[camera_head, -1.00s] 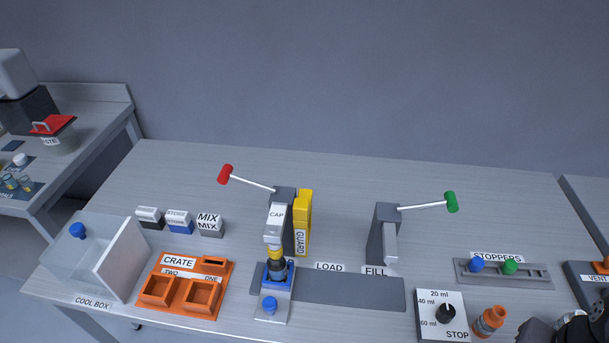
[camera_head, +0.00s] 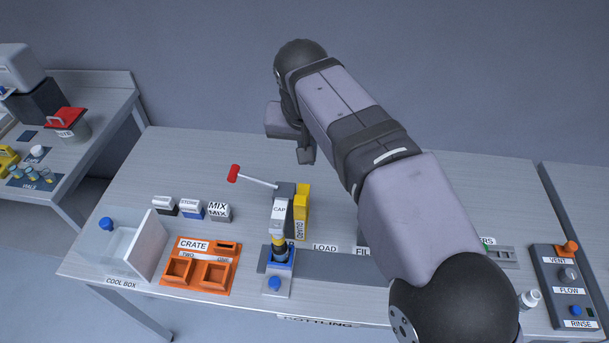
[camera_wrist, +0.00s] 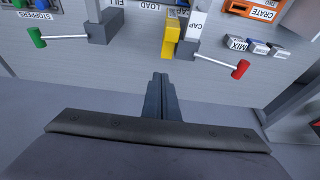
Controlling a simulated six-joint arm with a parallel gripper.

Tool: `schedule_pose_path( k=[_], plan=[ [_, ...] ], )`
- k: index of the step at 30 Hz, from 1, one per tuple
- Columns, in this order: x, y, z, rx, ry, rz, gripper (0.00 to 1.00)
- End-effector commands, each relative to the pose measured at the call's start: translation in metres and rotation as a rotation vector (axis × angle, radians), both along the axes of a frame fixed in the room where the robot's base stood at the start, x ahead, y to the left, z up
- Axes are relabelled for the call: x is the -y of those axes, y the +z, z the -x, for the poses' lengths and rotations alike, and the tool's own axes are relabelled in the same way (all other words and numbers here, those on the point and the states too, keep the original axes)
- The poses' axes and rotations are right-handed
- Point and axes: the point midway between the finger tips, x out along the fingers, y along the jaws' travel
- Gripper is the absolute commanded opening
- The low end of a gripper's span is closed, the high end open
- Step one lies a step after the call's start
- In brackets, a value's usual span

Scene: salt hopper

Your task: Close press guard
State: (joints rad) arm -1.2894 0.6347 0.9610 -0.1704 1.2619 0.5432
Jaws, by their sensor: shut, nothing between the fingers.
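The yellow guard (camera_head: 301,212) stands upright at the right side of the grey press (camera_head: 280,212) labelled CAP. It reaches back past the press head and leaves the press front uncovered. In the wrist view, which is upside down, the guard (camera_wrist: 171,34) shows beside the press (camera_wrist: 194,32). A dark bottle with a yellow top (camera_head: 279,250) stands under the press head in a blue holder. My gripper (camera_head: 306,157) is shut and empty, above and behind the press, apart from the guard. Its fingers also show in the wrist view (camera_wrist: 160,78).
The press lever with a red knob (camera_head: 233,173) sticks out to the left. The orange crate (camera_head: 198,285) and cool box (camera_head: 139,245) stand at the left front. My arm hides most of the fill station; its green-knobbed lever (camera_wrist: 36,37) shows in the wrist view.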

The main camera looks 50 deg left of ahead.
Motion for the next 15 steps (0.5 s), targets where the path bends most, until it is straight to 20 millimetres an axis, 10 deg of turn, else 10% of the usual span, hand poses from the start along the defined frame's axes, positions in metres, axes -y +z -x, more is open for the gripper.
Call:
schedule_pose_path(
  k=[15],
  plan=[
    [-0.011, -0.014, 0.004, 0.002, 0.011, -0.003, 0.00]
  ],
)
